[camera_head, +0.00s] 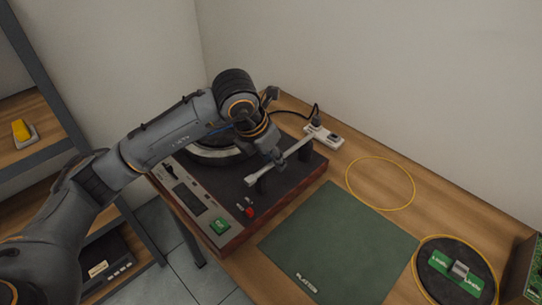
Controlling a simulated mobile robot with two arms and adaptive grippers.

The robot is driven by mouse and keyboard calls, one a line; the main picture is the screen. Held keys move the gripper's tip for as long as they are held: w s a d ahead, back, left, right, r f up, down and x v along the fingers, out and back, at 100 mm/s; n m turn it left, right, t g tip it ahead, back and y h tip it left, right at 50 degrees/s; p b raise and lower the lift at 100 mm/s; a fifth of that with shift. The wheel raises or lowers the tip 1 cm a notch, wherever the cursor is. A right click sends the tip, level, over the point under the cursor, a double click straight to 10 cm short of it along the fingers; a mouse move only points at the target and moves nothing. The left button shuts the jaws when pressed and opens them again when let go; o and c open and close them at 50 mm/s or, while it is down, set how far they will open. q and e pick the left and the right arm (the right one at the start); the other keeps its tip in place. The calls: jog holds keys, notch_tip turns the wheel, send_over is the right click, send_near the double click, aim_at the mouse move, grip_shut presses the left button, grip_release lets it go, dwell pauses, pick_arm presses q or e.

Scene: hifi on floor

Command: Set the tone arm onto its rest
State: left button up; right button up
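The record player (290,180) stands on the wooden table, with a dark top and a reddish-brown base. Its platter (212,155) is partly covered by my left arm. The pale tone arm (285,162) runs slantwise over the right part of the deck, its head end toward the front left. A small dark post (262,186) stands near that head end; I cannot tell whether they touch. My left gripper (268,145) is above the deck, close to the tone arm. Its fingers are mostly hidden by my wrist, so its grip is unclear. My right gripper is not in view.
A green mat (340,245) lies right of the player. A yellow ring (380,184) marks bare table behind it. A round dark pad (440,288) holds a green part. A power strip (323,137) sits behind the player. A metal shelf (55,135) stands left.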

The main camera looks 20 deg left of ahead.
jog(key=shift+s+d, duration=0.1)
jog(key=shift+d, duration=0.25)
pick_arm(q)
jog(key=v, duration=1.2)
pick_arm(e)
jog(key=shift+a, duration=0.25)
pick_arm(q)
jog(key=shift+s+f, duration=0.1)
